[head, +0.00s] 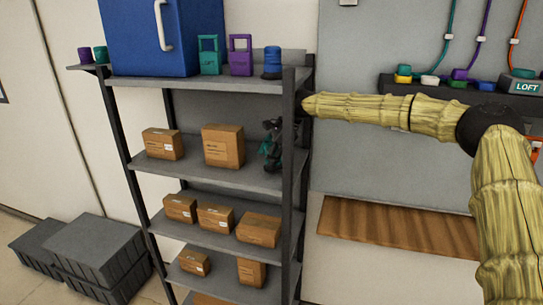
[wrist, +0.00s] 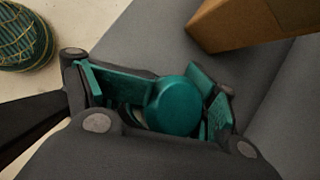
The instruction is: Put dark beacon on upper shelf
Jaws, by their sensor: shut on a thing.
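My gripper (head: 273,142) is at the right end of the second shelf (head: 185,172) from the top, by the right front post. It is shut on a teal, round-topped beacon (wrist: 174,106), seen between the fingers in the wrist view. The fingers cover its sides, and its lower part is mostly hidden. In the head view, only small teal patches show at my gripper, and I cannot tell beacon from finger there. The upper shelf (head: 205,82) is above my gripper. A blue beacon-like piece (head: 272,62) stands at its right end.
The upper shelf also carries a blue cabinet (head: 150,38), a teal tag (head: 209,55) and a purple tag (head: 240,56). A cardboard box (head: 222,145) stands left of my gripper; it also shows in the wrist view (wrist: 235,24). The right front post (head: 287,170) is close to my arm.

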